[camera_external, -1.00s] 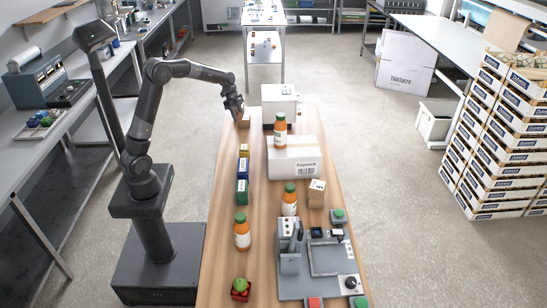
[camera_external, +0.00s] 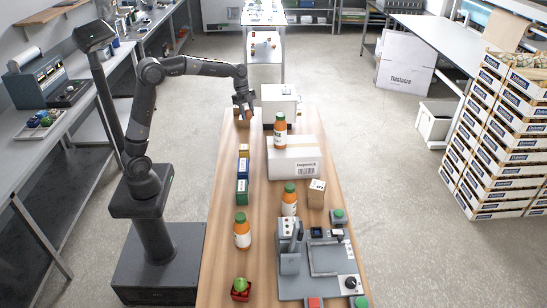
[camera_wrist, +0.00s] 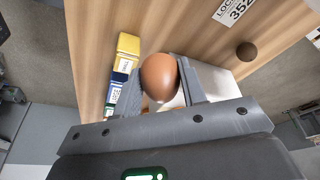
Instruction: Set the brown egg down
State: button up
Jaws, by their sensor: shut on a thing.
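The brown egg (camera_wrist: 159,76) is held between the two fingers of my gripper (camera_wrist: 160,88) in the wrist view, above the wooden table (camera_wrist: 185,28). In the external view my gripper (camera_external: 246,104) is at the far end of the table, just above and right of a small brown box (camera_external: 240,122). The egg is a small brown spot (camera_external: 249,115) under the fingers there. My gripper is shut on the egg. The egg appears clear of the tabletop, but the exact height is hard to tell.
A white machine (camera_external: 280,99) stands close to the right of my gripper. Yellow, blue and green boxes (camera_external: 243,168) line the left side. A dark round spot (camera_wrist: 247,51) is on the wood.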

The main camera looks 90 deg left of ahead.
jog(key=d+m+g, duration=0.2)
jog(key=d+m, duration=0.6)
jog(key=d, duration=2.5)
jog(key=s+d+m+g, duration=0.1)
jog(key=s+d+m, duration=0.3)
jog(key=s+d, duration=0.6)
jog(key=s+d+m+g, duration=0.1)
jog(key=s+d+m, duration=0.45)
jog(key=d, duration=0.75)
jog(key=shift+n, duration=0.55)
jog(key=w+a+f, duration=0.1)
jog(key=w+f, duration=0.1)
jog(key=f, duration=0.2)
jog(key=w+a+f, duration=0.2)
jog(key=w+f, duration=0.1)
jog(key=w+a+f, duration=0.2)
jog(key=w+f, duration=0.1)
jog(key=f, duration=0.1)
jog(key=shift+w+a+f, duration=0.2)
jog(key=shift+f, duration=0.15)
jog(key=shift+w+a+f, duration=0.1)
jog(key=shift+w+f, duration=0.05)
jog(key=shift+w, duration=0.05)
jog(key=shift+f, duration=0.3)
jog(key=shift+f+y, duration=0.3)
jog(key=shift+f, duration=1.35)
